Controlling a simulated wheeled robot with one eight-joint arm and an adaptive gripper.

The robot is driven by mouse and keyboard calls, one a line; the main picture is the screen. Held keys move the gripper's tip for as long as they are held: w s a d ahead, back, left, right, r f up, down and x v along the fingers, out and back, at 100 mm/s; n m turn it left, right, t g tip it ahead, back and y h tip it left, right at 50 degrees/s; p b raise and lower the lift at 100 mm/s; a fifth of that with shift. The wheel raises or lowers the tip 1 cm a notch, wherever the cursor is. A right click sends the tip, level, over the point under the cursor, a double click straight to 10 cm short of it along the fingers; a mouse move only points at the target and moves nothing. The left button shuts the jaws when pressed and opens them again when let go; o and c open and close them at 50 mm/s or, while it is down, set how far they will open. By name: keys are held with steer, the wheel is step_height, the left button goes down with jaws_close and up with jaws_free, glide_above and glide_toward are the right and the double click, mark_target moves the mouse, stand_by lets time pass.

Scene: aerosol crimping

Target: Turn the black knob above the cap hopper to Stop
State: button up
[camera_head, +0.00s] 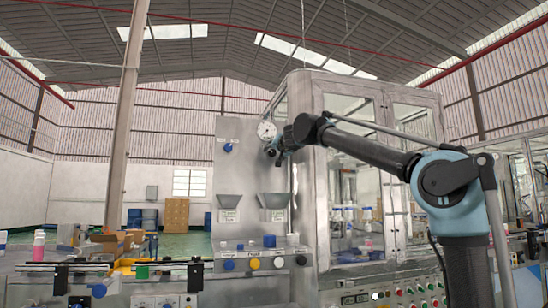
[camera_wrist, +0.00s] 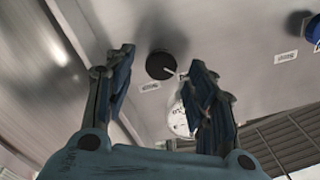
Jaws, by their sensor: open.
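The black knob (camera_wrist: 161,65) is on the grey panel, seen between my fingertips in the wrist view. Its white pointer line slants to the lower right in that view, towards one of two small labels too blurred to read. In the head view the black knob (camera_head: 271,151) is partly covered by my gripper (camera_head: 281,152), below the round gauge. My gripper (camera_wrist: 160,61) is open, its fingers on either side of the knob in the picture; I cannot tell whether they touch it. The right-hand hopper (camera_head: 272,200) is below the knob.
A white gauge (camera_wrist: 180,120) is close to the right finger; it also shows in the head view (camera_head: 266,130). A blue knob (camera_head: 228,147) is left on the panel above another hopper (camera_head: 229,201). A glazed machine cabinet (camera_head: 345,110) stands right of the panel.

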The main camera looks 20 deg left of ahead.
mark_target(272, 153)
steer(key=shift+x, duration=1.2)
steer(key=shift+c, duration=0.6)
steer(key=shift+a, duration=0.15)
steer(key=c, duration=0.9)
